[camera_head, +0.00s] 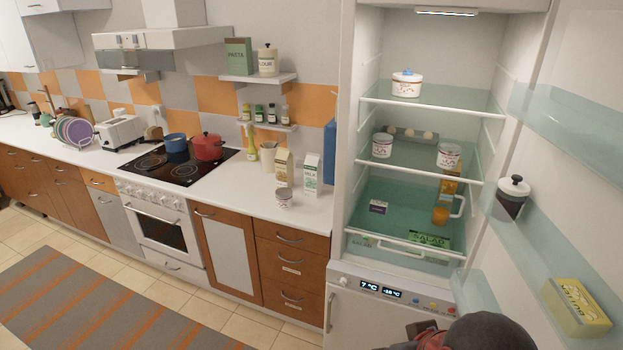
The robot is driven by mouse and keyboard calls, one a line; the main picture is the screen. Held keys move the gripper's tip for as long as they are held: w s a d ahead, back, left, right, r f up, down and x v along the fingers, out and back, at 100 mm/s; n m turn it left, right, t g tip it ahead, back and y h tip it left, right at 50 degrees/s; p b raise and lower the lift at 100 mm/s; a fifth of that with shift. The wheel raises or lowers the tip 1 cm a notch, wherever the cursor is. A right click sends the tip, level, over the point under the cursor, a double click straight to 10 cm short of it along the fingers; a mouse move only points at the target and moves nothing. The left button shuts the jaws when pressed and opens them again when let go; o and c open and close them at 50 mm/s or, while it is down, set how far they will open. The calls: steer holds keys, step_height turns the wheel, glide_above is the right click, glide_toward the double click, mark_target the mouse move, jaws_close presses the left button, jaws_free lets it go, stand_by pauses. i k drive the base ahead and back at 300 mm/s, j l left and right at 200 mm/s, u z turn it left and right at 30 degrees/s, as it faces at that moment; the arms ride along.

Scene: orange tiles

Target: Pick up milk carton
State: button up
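A white carton with green print (311,175), which looks like the milk carton, stands upright on the white counter (225,190), close to the fridge's left side. A second carton (282,169), cream and brown, stands just left of it. Their small lettering is hard to read. Dark rounded parts at the bottom edge right of centre seem to belong to my arm. My gripper's fingertips do not show, and nothing is seen held.
The fridge (348,150) stands open, its door (560,60) at the right. A small jar (284,197) stands in front of the cartons; a utensil pot (268,156) and a yellow bottle (252,142) stand left. A shelf (268,124) hangs above. Floor by the rug (90,305) is clear.

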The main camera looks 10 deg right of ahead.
mark_target(313, 165)
steer(key=z, duration=0.85)
steer(key=i+j+z, duration=0.1)
steer(key=j+z, duration=0.3)
steer(key=j, duration=0.15)
steer(key=j+z, duration=0.85)
steer(key=j, duration=0.25)
steer(key=k+j+z, duration=0.15)
steer(key=j+z, duration=0.25)
steer(key=k+j, duration=0.1)
steer(key=j, duration=0.3)
steer(key=k+j, duration=0.1)
steer(key=j, duration=0.3)
steer(key=k+j+z, duration=0.1)
steer(key=j, duration=0.3)
steer(key=k+j, duration=0.1)
steer(key=j, duration=0.3)
steer(key=k+j, duration=0.15)
steer(key=j, duration=0.25)
steer(key=k+j, duration=0.1)
steer(key=j, duration=0.3)
steer(key=i+j, duration=0.25)
steer(key=j, duration=0.15)
steer(key=z, duration=0.05)
